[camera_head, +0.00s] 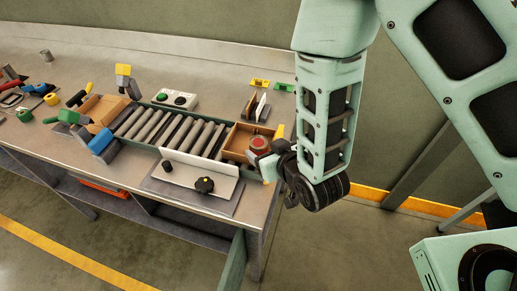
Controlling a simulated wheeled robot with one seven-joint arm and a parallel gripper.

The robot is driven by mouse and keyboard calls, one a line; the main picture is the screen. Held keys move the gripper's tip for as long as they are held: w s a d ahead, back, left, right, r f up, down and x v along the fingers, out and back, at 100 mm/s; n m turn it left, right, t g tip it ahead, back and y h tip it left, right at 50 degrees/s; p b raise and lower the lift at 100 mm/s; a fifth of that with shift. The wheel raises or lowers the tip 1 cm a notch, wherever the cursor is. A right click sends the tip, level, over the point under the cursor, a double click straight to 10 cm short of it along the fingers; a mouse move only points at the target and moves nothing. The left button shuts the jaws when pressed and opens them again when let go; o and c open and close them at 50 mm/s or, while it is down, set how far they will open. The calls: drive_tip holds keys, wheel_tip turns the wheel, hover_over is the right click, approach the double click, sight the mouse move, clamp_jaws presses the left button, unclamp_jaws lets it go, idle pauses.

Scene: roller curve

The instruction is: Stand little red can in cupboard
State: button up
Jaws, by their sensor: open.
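A little red can (259,143) stands in a wooden tray (236,140) at the right end of the roller track. My gripper (270,149) reaches in from the right, low beside the can. Its jaws are open and close to the can; I cannot tell whether they touch or surround it. The arm and wrist hide part of the tray's right side. I cannot pick out a cupboard for certain; open dark shelf space (175,199) shows under the table.
Grey rollers (172,131) run left from the tray. A white panel with black knobs (200,178) stands in front. A button box (176,98), an upright holder (257,106) and yellow and green blocks lie behind. Tools crowd the left. The back tabletop is mostly clear.

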sight(260, 144)
drive_tip(key=p+x, duration=0.1)
drive_tip(key=x, duration=0.1)
drive_tip(key=p+x, duration=0.1)
drive_tip(key=x, duration=0.1)
drive_tip(key=shift+w+a+r+p, duration=0.15)
drive_tip(key=shift+r+p, duration=0.05)
drive_tip(key=shift+p, duration=0.15)
drive_tip(key=shift+w+a+f, duration=0.15)
drive_tip(key=shift+w+f, duration=0.15)
drive_tip(key=shift+f, duration=0.05)
drive_tip(key=c, duration=1.1)
drive_tip(key=shift+c, duration=0.7)
drive_tip(key=shift+r, duration=0.15)
